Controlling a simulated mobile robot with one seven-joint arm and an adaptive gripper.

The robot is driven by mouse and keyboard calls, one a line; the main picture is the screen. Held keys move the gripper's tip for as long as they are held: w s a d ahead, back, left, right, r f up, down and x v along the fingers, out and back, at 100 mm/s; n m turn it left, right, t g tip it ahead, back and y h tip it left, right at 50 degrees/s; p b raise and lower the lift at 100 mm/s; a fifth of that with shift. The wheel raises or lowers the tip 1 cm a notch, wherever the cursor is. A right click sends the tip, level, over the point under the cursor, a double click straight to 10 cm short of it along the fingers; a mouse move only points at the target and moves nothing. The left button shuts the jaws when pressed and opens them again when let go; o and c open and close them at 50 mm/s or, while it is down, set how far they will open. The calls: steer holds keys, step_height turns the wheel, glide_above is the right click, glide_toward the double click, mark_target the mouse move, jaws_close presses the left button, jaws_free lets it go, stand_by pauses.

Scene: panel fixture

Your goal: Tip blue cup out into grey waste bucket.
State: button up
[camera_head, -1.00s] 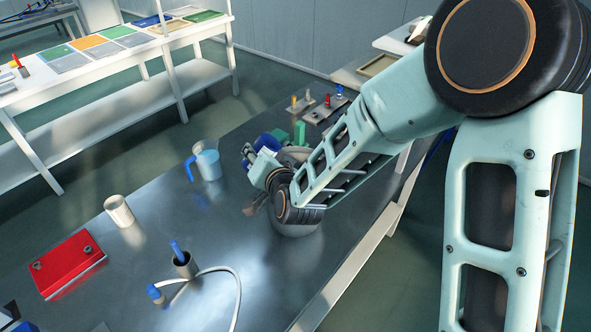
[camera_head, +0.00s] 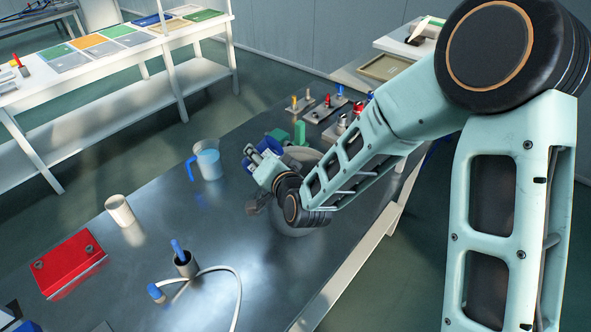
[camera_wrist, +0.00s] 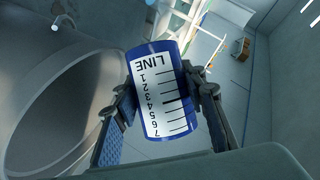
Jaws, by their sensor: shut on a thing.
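The blue cup (camera_wrist: 151,58) is in the wrist view, between the two fingers of my gripper (camera_wrist: 163,103), which is shut on it. Its white scale label, with LINE and numbers, shows upside down. Its mouth and contents do not show. In the head view the cup (camera_head: 270,145) is small and partly hidden by my gripper (camera_head: 262,162). The grey waste bucket (camera_wrist: 60,125) fills the left of the wrist view, close beside the cup. In the head view my wrist hides most of the bucket (camera_head: 298,231). I cannot tell whether the cup is over its opening.
A clear jug with a blue handle (camera_head: 207,165) stands left of my gripper. A white cup (camera_head: 120,211), a red block (camera_head: 68,270) and a holder with a cabled blue-handled tool (camera_head: 186,265) stand nearer. Small fixtures (camera_head: 325,108) and a green block (camera_head: 299,132) stand behind.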

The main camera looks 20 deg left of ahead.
steer(key=shift+r+m+y+p, duration=0.45)
steer(key=shift+m+p, duration=0.15)
steer(key=shift+p, duration=0.2)
steer(key=shift+f+m+y, duration=0.6)
steer(key=shift+m+y, duration=0.15)
steer(key=shift+m, duration=0.45)
stand_by(2.8)
steer(key=shift+w+d+f+m+y+b, duration=0.2)
steer(key=shift+w+d+m+b, duration=0.15)
steer(key=shift+b, duration=0.2)
steer(key=shift+w+d+f+m+y+b, duration=0.1)
steer(key=shift+d+f+m+b, duration=0.15)
steer(key=shift+d+b, duration=0.25)
stand_by(1.0)
steer(key=shift+r+m+y, duration=0.3)
steer(key=shift+m, duration=0.2)
stand_by(0.6)
